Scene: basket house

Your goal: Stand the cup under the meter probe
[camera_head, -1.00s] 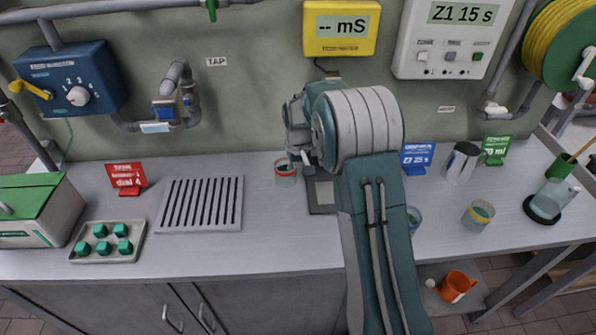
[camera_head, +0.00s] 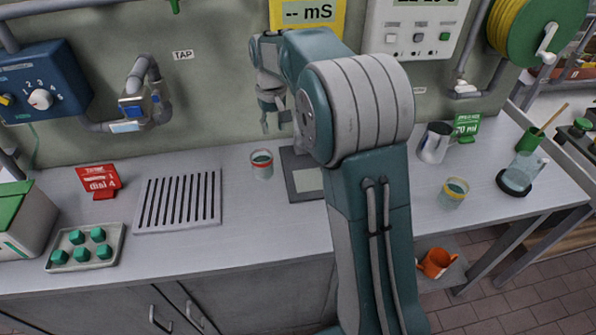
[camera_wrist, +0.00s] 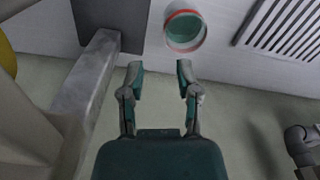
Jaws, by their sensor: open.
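A clear cup with a red rim band and green liquid (camera_head: 262,164) stands upright on the counter, just left of a dark square plate (camera_head: 290,160). It also shows at the top of the wrist view (camera_wrist: 184,32), with the plate (camera_wrist: 112,22) to its left. The yellow meter reading "-- mS" (camera_head: 307,14) hangs on the wall above. I cannot make out its probe; my arm covers part of that area. My gripper (camera_head: 277,118) is open and empty, above and behind the cup. In the wrist view its fingers (camera_wrist: 160,68) are apart and clear of the cup.
A slotted drain grille (camera_head: 178,200) lies left of the cup, with a tray of green cubes (camera_head: 85,250) beyond. A yellow-banded cup (camera_head: 453,193) and metal jug (camera_head: 435,142) stand right of my arm. A grey post (camera_wrist: 85,90) is close to my fingers' left.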

